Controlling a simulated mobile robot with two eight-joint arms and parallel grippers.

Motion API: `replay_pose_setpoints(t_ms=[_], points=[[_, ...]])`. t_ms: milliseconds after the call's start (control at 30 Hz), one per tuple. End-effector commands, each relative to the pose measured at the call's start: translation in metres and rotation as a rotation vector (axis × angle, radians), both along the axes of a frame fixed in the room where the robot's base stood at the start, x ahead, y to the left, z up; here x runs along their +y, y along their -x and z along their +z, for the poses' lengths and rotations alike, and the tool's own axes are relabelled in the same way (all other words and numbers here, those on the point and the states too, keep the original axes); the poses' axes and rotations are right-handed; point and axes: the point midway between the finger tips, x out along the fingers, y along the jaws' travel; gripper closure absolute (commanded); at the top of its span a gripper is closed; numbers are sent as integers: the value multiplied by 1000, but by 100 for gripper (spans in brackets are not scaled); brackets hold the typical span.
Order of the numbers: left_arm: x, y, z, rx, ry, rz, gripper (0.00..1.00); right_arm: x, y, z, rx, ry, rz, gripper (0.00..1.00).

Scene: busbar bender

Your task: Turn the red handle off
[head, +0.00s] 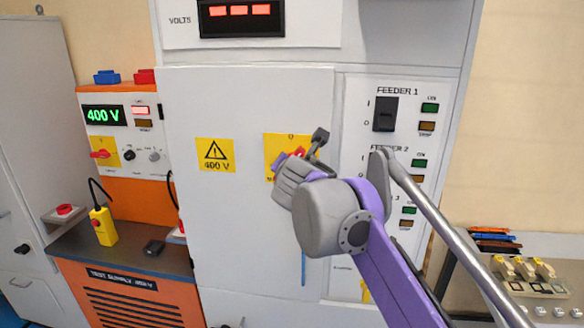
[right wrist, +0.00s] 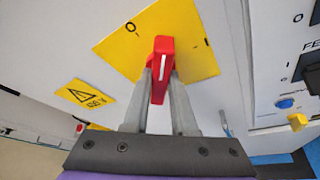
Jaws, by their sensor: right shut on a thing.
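The red handle (right wrist: 163,47) sits on a yellow square plate (right wrist: 130,40) on the cabinet door. In the right wrist view it stands nearly upright, between the two grey fingers of my right gripper (right wrist: 160,80). The fingers are shut on it. A round mark shows on the plate above the handle, with another mark to its right. In the head view the yellow plate (head: 272,140) is partly hidden by my right gripper (head: 297,160), and only a small red bit of the handle (head: 299,153) shows. My left gripper is not in view.
A 400 V warning label (head: 215,155) is left of the plate. The feeder panel (head: 405,105) with a black switch (head: 385,114) is to the right. An orange test supply (head: 140,200) with its own red knob stands at left. The door front left of the gripper is clear.

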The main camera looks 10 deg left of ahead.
Motion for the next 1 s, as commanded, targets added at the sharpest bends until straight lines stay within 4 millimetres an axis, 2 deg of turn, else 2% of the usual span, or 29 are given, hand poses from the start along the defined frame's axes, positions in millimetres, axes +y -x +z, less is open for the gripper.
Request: replay_pose_setpoints(t_ms=[500, 733, 1000], points=[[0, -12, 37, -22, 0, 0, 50, 4, 0, 5, -19, 458, 1, 100], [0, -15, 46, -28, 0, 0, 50, 4, 0, 4, -24, 589, 0, 100], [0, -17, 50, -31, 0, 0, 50, 4, 0, 3, -26, 661, 1, 100]])
